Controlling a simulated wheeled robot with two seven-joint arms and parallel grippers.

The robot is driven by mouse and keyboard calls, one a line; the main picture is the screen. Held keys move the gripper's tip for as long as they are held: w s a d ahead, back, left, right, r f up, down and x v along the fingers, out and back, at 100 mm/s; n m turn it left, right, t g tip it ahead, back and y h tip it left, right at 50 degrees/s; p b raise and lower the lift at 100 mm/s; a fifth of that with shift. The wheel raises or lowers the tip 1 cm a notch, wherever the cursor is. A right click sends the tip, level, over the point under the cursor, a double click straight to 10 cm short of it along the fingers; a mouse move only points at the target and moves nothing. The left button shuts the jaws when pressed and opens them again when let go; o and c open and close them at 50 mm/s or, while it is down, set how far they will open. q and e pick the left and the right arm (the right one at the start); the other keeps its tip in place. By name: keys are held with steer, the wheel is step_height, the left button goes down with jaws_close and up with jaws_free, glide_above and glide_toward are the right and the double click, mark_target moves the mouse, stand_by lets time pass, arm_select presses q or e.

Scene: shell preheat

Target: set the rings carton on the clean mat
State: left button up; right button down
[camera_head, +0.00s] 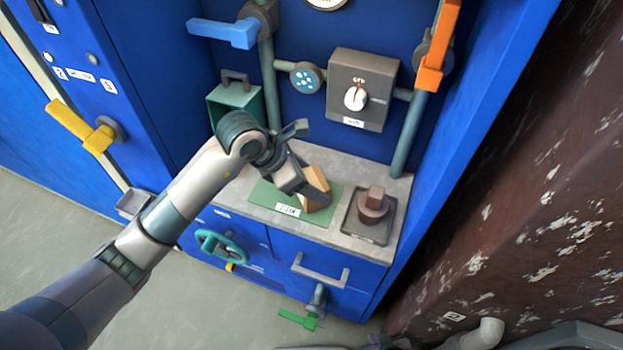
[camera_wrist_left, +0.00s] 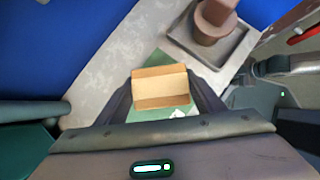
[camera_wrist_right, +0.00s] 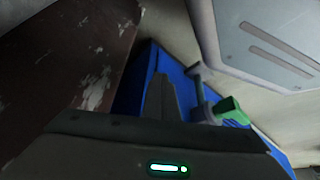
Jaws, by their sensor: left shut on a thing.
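The rings carton (camera_head: 317,184) is a small tan box between the fingers of my left gripper (camera_head: 305,188), over the right half of the green clean mat (camera_head: 262,194). I cannot tell whether it touches the mat. In the left wrist view the carton (camera_wrist_left: 160,87) sits between both fingers, with the green mat (camera_wrist_left: 152,141) around it. The mat has a white label at its front edge. My right gripper (camera_wrist_right: 161,95) shows in its wrist view with its fingers together and nothing between them.
A dark tray (camera_head: 366,226) with a brown block (camera_head: 374,203) stands right of the mat on the grey counter (camera_head: 343,238). A green open box (camera_head: 236,103) stands at the back left. A grey control box (camera_head: 362,90) with a knob and pipes with blue and orange handles are behind.

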steer(key=shift+s, duration=0.1)
arm_select(q)
steer(key=shift+f, duration=0.1)
steer(key=o, duration=1.1)
steer(key=shift+a+r, duration=0.2)
steer(key=shift+r, duration=0.2)
steer(key=b+v, duration=0.1)
steer(key=v, duration=1)
steer(key=shift+s+r+b, duration=0.15)
steer(key=shift+b, duration=0.2)
arm_select(e)
steer(key=shift+s+d+f+g, duration=0.3)
steer(key=shift+s+d, duration=0.2)
steer(key=shift+s, duration=0.1)
steer(key=shift+s+d+f+g, duration=0.3)
steer(key=shift+s+d, duration=0.2)
steer(key=shift+s, duration=0.1)
